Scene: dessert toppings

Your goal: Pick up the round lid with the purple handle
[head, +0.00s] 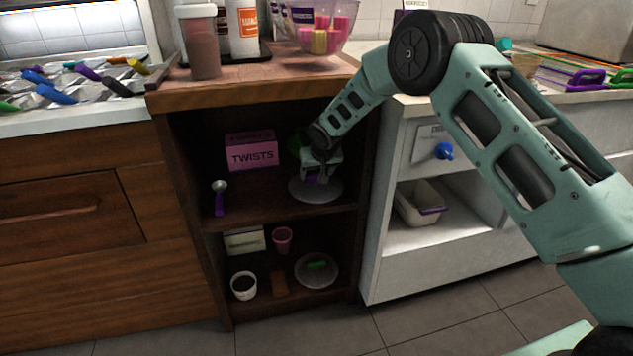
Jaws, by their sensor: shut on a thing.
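The round lid (322,191) lies on the upper shelf of the dark wooden cabinet, at its right side. It is a grey disc, and a bit of its purple handle (312,178) shows under my gripper. My gripper (320,173) is over the lid's middle, shut on the purple handle. The fingers are small and partly hidden by my wrist. The lid's disc looks flat, at or very close to the shelf; I cannot tell whether it touches.
A pink "TWISTS" box (251,151) and a purple-handled scoop (219,197) stand left on the same shelf. The shelf below (262,304) holds another round lid with a green handle (316,283), a pink cup (282,239) and a white cup (244,285). The cabinet's right wall is close to my gripper.

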